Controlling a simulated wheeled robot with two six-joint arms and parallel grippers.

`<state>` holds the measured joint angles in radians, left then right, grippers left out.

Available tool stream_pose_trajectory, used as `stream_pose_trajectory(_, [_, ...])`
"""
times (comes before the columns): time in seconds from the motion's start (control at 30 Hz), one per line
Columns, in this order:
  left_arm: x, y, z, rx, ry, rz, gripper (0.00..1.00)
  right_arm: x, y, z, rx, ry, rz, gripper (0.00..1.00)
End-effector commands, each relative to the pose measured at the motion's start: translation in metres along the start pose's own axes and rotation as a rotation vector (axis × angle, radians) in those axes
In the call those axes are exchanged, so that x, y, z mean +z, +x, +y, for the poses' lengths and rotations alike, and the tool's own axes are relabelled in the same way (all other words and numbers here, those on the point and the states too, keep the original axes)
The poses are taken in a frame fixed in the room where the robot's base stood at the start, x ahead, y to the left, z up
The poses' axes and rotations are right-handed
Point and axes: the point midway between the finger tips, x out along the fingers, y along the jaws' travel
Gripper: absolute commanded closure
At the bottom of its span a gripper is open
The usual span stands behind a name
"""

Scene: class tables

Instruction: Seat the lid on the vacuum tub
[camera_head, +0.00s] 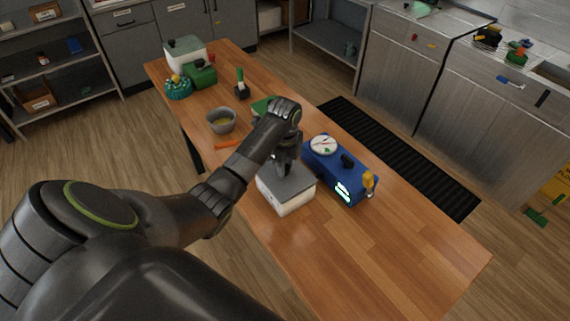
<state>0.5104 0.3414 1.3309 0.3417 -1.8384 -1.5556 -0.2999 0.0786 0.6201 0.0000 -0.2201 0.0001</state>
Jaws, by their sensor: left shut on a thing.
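The vacuum tub (292,203) is a white box on the wooden table, just left of a blue machine. The grey lid (298,187) lies over the tub's top. From this angle I cannot tell whether it rests fully on the rim or hovers slightly above it. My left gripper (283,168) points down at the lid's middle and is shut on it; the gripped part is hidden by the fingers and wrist. My right gripper is not in view.
The blue machine (335,176) with a round gauge stands close on the right. A grey bowl (221,121), an orange strip (228,144) and a green item (263,106) lie behind. A green box (201,75) is at the far end. The near table end (385,255) is clear.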

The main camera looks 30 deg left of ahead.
Motion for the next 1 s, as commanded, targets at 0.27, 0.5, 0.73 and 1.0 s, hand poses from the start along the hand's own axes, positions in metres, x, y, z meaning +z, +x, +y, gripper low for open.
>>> stream_pose_trajectory(0.27, [-0.0002, 0.0039, 0.0001, 0.000, 0.000, 0.000, 0.97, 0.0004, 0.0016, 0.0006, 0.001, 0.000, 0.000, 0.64])
stream_pose_trajectory(0.5, [-0.0002, 0.0067, 0.0001, 0.001, 0.000, 0.000, 0.97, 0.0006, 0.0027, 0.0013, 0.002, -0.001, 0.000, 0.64])
stream_pose_trajectory(0.73, [-0.0002, 0.0095, 0.0001, 0.000, 0.000, 0.000, 0.97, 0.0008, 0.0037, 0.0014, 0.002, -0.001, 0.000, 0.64])
stream_pose_trajectory(1.0, [-0.0001, 0.0105, 0.0001, 0.000, 0.000, 0.000, 0.54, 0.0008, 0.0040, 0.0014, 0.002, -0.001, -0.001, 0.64])
